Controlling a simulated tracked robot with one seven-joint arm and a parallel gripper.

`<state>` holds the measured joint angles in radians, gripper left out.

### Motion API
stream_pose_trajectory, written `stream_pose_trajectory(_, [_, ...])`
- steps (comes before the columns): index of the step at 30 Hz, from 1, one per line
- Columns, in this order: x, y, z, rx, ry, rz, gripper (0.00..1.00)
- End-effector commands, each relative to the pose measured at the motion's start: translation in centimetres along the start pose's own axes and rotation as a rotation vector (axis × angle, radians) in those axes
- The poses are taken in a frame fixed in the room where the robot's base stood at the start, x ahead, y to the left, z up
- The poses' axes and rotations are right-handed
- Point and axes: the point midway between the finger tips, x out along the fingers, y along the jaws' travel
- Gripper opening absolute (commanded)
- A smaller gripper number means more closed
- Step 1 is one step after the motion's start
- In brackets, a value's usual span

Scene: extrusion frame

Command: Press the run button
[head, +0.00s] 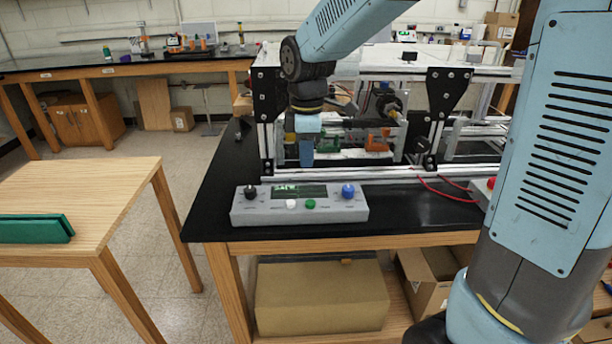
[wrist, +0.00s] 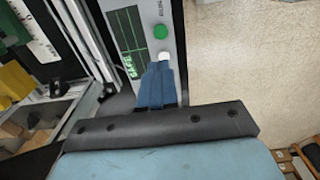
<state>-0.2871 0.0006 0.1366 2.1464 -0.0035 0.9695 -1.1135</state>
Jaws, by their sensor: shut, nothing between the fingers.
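A grey control box (head: 243,212) lies near the front edge of the black bench. It has a green button (head: 310,203), a white button (head: 291,204), a dark display (head: 300,190), a black knob (head: 250,192) and a blue knob (head: 348,191). My gripper (head: 306,163) hangs behind the box, fingers down and shut, with nothing held. In the wrist view, the green button (wrist: 160,32) stands clear beyond the blue fingertips (wrist: 160,66). The white button (wrist: 165,56) is partly hidden by the tips; contact cannot be told. The display (wrist: 128,38) reads "SAFE". Button labels are too small to read surely.
An extrusion frame (head: 400,171) with black brackets stands behind the box. Red cables (head: 445,192) run to its right, beside a red button (head: 491,183). A wooden table (head: 110,190) with a green object (head: 35,229) stands at left, across a floor gap.

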Motion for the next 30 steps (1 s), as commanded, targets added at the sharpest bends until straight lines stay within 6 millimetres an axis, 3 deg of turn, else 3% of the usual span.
stream_pose_trajectory(7, [-2.6, 0.1, -0.1, 0.000, 0.001, 0.002, 0.00])
stream_pose_trajectory(21, [-3.1, 0.0, 0.0, 0.007, 0.001, 0.004, 0.00])
stream_pose_trajectory(26, [-4.3, -0.9, 1.9, 0.116, 0.011, 0.039, 0.00])
stream_pose_trajectory(30, [-6.0, -2.6, 4.9, 0.313, 0.034, 0.097, 0.00])
